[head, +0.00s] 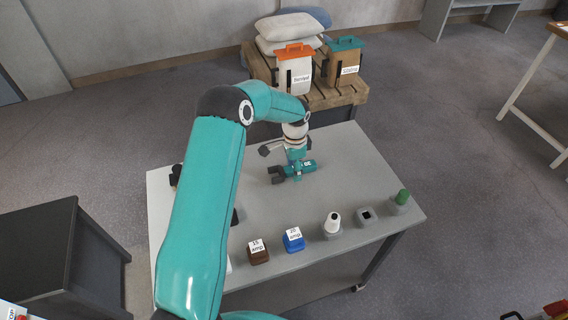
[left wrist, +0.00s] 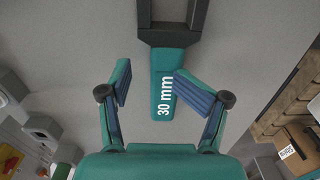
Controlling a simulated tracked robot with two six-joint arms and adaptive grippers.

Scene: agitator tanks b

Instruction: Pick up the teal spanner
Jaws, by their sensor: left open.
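The teal spanner lies on the grey table (head: 360,165). Its dark open-ended jaw (head: 278,174) shows left of my gripper in the head view, and its teal handle is partly covered there. In the left wrist view the spanner's handle (left wrist: 163,88), marked "30 mm", runs up to the dark jaw at the top edge. My left gripper (left wrist: 147,82) is open, with one finger on each side of the handle's lower end in that view. In the head view the left gripper (head: 297,166) is just over the spanner. I cannot tell whether the fingers touch it. My right gripper is not in view.
Along the table's front edge stand a brown block (head: 258,252) marked "15 amp", a blue block (head: 293,240), a white plug (head: 332,222), an empty grey socket (head: 367,216) and a green plug (head: 402,198). A wooden pallet (head: 340,95) with containers stands behind.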

